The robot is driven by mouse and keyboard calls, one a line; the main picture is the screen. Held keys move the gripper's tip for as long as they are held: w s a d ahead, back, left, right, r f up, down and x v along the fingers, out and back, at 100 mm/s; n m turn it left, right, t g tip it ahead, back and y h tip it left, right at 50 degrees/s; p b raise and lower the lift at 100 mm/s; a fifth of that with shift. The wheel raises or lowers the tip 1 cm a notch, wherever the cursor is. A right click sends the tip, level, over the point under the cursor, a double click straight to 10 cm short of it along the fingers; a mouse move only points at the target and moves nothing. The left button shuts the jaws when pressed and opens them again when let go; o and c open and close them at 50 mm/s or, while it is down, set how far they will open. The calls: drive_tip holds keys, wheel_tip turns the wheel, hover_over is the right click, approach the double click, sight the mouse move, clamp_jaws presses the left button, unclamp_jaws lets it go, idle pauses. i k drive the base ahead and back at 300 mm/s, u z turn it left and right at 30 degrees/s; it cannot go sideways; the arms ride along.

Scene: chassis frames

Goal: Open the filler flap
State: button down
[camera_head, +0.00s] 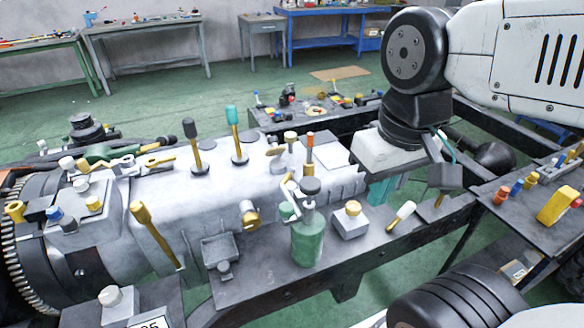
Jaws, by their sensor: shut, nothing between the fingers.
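My gripper (381,192) hangs below my black wrist, above the right part of the chassis frame. Its teal fingers show only partly, behind the frame's edge, and they appear shut and empty. No part is clearly marked as the filler flap. A small grey square housing (220,248) with a raised rim and a round knob below it sits on the near side of the grey gearbox casing (270,185). It is well to the left of my gripper and apart from it. I cannot tell whether this is the flap, or whether it is open.
A green bottle (308,240) with a dark cap and a grey block with a yellow knob (351,217) stand on the near ledge. Several levers rise from the casing, including a teal-topped one (235,130). A side tray (530,205) holds coloured parts at right.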

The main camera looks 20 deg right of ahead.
sight(276, 151)
drive_tip(key=k, duration=0.8)
drive_tip(key=u, duration=0.85)
drive_tip(key=i, duration=1.1)
drive_tip(key=z, duration=0.35)
